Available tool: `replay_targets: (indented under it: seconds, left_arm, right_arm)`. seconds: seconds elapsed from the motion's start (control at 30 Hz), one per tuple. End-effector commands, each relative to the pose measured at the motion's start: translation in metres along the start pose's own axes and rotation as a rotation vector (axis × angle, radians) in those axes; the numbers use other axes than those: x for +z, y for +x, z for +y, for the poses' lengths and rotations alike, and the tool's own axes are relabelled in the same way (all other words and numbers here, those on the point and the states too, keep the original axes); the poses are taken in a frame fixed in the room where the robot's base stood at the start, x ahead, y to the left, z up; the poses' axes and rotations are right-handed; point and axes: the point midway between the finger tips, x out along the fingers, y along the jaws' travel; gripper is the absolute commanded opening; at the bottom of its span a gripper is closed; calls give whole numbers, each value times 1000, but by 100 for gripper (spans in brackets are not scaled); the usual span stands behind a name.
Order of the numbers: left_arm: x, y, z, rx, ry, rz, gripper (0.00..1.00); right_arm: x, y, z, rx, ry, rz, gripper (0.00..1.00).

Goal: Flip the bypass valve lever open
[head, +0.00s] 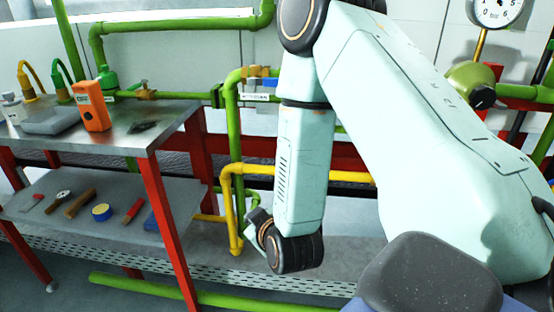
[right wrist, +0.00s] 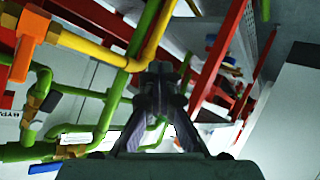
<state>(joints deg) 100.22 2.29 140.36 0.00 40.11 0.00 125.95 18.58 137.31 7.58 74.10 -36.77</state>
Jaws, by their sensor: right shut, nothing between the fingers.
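In the head view a blue lever (head: 262,82) sits on a valve on the green pipework, above a small white tag (head: 256,97). The tag's text is too small to read, so I cannot tell if this is the bypass valve. My right arm hangs just right of it and hides part of the pipes. In the right wrist view my right gripper (right wrist: 160,85) is shut and empty, with pipes behind its tips. An orange fitting (right wrist: 25,45) on the yellow pipe and a white tag (right wrist: 75,138) show at left. My left gripper is out of view.
A workbench (head: 90,145) with an orange meter (head: 91,105) stands at left, with tools on its lower shelf. A yellow pipe (head: 262,169) and green pipe (head: 232,130) run close to my right arm. A pressure gauge (head: 494,10) is at upper right.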

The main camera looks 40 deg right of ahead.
Motion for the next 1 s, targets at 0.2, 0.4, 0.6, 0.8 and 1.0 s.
replay_targets:
  seconds: [0.2,0.4,0.6,0.8,1.0]
  left_arm:
    - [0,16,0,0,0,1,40]
    - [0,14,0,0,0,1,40]
    - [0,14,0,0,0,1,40]
    - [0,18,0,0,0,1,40]
    - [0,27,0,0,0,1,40]
  right_arm:
    - [-54,-2,68,345,-366,195,0]
    - [-82,-23,99,575,-669,216,0]
    - [-88,-28,105,633,-784,200,0]
    - [-96,-9,115,635,-784,198,0]
    - [-110,21,131,634,-785,198,0]
